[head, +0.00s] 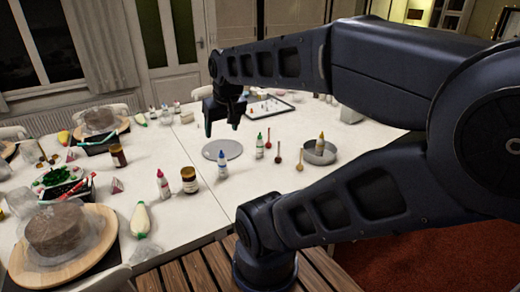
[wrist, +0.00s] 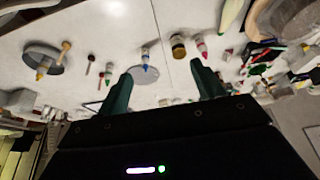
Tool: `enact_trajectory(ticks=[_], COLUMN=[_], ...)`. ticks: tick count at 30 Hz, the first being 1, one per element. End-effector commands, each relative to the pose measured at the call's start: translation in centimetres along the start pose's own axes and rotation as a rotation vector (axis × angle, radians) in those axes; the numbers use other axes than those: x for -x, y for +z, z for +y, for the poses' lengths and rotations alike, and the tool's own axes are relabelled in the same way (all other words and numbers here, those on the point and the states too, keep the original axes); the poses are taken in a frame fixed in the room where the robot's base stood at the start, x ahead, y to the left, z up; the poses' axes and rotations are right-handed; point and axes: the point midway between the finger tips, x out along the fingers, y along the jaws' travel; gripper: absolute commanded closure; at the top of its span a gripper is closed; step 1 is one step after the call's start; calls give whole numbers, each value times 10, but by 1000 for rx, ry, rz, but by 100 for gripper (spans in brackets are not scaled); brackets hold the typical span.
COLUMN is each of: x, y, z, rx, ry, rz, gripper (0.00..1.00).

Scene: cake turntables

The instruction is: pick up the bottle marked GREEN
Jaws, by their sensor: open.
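A small white bottle with a green cap (head: 259,148) stands upright on the white table in the head view, right of a grey round disc (head: 222,149). Any lettering on it is too small to read. In the wrist view, which looks inverted, the green-capped bottle (wrist: 108,72) shows left of the fingers. My gripper (head: 221,122) is open and empty, pointing down above the table, left of the bottle in the head view. Its two dark green fingers (wrist: 160,78) are spread apart in the wrist view.
A blue-tipped bottle (head: 222,165), a brown jar (head: 189,180) and a red-capped bottle (head: 163,184) stand nearby. Two wooden spoons (head: 278,153) and a grey pan (head: 320,152) holding a yellow-tipped bottle (head: 320,142) are to the right. A cake (head: 55,232) is at left.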

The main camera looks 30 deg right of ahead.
Motion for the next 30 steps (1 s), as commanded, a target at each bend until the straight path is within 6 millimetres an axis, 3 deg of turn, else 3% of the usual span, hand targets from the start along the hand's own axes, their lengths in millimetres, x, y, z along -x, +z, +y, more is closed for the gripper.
enact_trajectory(ticks=[5,14,23,30], x=[-2,-21,-59,-100], y=[-13,-76,-140,-184], z=[4,31,68,103], rx=[-42,-289,-557,-768], ry=[-4,-5,31,87], rz=[-12,-69,-125,-161], gripper=[32,32,32,32])
